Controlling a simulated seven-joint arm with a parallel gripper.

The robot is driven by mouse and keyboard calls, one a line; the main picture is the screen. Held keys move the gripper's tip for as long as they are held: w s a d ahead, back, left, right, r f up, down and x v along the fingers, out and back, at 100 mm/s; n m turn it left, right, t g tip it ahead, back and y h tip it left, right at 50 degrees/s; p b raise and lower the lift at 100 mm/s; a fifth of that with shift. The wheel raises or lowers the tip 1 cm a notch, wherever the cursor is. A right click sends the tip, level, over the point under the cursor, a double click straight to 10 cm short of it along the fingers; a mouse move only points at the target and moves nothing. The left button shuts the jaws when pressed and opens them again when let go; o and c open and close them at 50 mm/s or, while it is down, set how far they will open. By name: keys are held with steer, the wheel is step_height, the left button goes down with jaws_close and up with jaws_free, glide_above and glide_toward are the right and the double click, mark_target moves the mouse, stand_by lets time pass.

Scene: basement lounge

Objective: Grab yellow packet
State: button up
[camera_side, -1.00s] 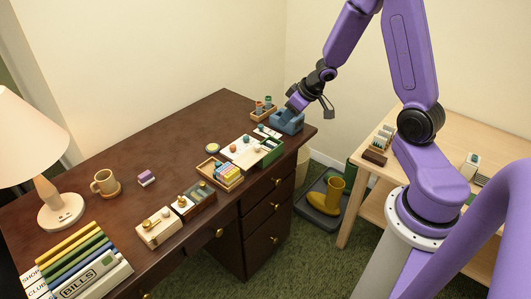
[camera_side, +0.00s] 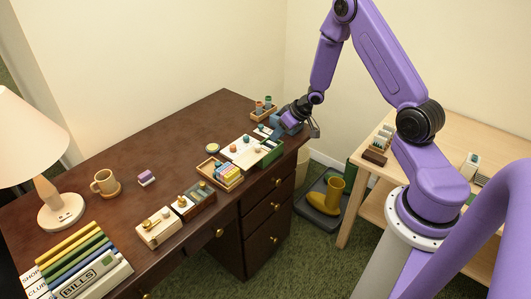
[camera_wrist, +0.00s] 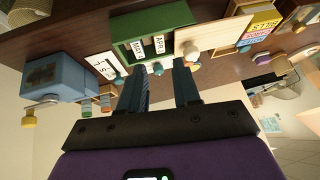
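A yellow packet (camera_side: 233,175) lies among other coloured packets in a small wooden tray (camera_side: 209,164) near the desk's front edge. In the wrist view, a yellow packet (camera_wrist: 262,20) shows at the upper right above pink and blue ones. My gripper (camera_side: 276,126) is low over the far right end of the desk, beside the blue box and away from the tray. In the wrist view, the fingers of my gripper (camera_wrist: 160,70) are apart with nothing held between them. The side view partly hides the fingertips.
A green box (camera_wrist: 152,30) with month cards and a pale board with knobs (camera_wrist: 212,36) lie between my gripper and the packets. A blue box (camera_wrist: 55,78) with a yellow knob is at the left. A wooden holder (camera_side: 263,110) stands at the desk's back edge.

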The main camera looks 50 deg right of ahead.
mark_target(266, 148)
steer(key=shift+x, duration=4.3)
steer(key=shift+s, duration=0.1)
jaws_close()
